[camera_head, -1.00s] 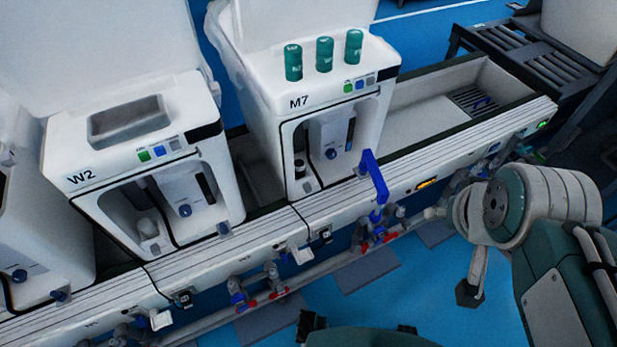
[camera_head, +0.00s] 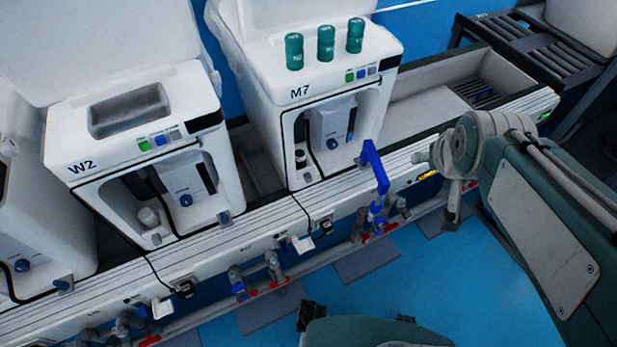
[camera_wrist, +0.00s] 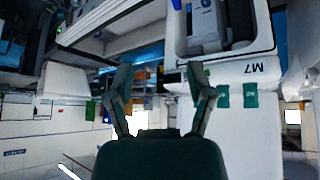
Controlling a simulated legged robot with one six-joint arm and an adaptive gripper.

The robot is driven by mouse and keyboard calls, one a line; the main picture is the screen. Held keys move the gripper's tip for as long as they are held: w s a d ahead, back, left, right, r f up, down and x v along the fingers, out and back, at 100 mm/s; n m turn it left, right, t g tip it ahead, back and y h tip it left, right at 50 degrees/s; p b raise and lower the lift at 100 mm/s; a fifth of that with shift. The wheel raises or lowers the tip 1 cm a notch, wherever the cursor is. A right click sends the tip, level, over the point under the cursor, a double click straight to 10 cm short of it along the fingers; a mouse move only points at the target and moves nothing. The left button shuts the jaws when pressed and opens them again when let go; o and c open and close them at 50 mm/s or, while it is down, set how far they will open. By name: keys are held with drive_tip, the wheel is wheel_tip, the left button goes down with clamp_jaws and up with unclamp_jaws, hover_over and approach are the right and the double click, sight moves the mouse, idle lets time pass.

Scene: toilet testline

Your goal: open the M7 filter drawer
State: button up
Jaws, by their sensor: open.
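The M7 machine (camera_head: 300,80) is a white toilet unit on the line, with an open front recess. A grey-white module with a blue knob (camera_head: 333,143) sits inside it; I cannot tell exactly which part is the filter drawer or whether it is shut. In the wrist view M7 (camera_wrist: 225,75) appears upside down at the right, with the module (camera_wrist: 205,25) at the top. My gripper (camera_wrist: 160,85) is open and empty, its two fingers apart, not touching M7. In the head view my arm's end is right of M7, its fingers unclear.
A blue bent pipe (camera_head: 375,165) rises before M7's lower right front. Several green canisters (camera_head: 326,43) stand on its top. The W2 machine (camera_head: 130,150) is to the left. An empty trough (camera_head: 430,100) lies right of M7. Pipes and valves run below the bench front.

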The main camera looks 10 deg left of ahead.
drive_tip(key=w+a+f+n+t, duration=0.1)
drive_tip(key=w+a+f, duration=0.1)
drive_tip(key=w+f, duration=0.3)
drive_tip(key=w+a+f+n+t, duration=0.1)
drive_tip(key=w+a+f, duration=0.15)
drive_tip(key=w, duration=0.55)
drive_tip(key=n+t+y, duration=0.2)
drive_tip(key=n+y, duration=0.1)
drive_tip(key=y, duration=0.2)
approach(310, 179)
drive_tip(key=w+d+r, duration=0.5)
drive_tip(key=d+r, duration=0.1)
drive_tip(key=r, duration=0.4)
drive_tip(key=s+a+f+n+y, duration=0.1)
drive_tip(key=s+a+f+y, duration=0.25)
drive_tip(key=f, duration=0.75)
drive_tip(key=shift+h, duration=0.35)
drive_tip(key=x, duration=0.7)
drive_tip(key=s+a+x, duration=0.1)
drive_tip(key=x, duration=0.2)
drive_tip(key=shift+w+a+f, duration=0.15)
drive_tip(key=shift+w+f, duration=0.15)
drive_tip(key=shift+w, duration=0.05)
clamp_jaws()
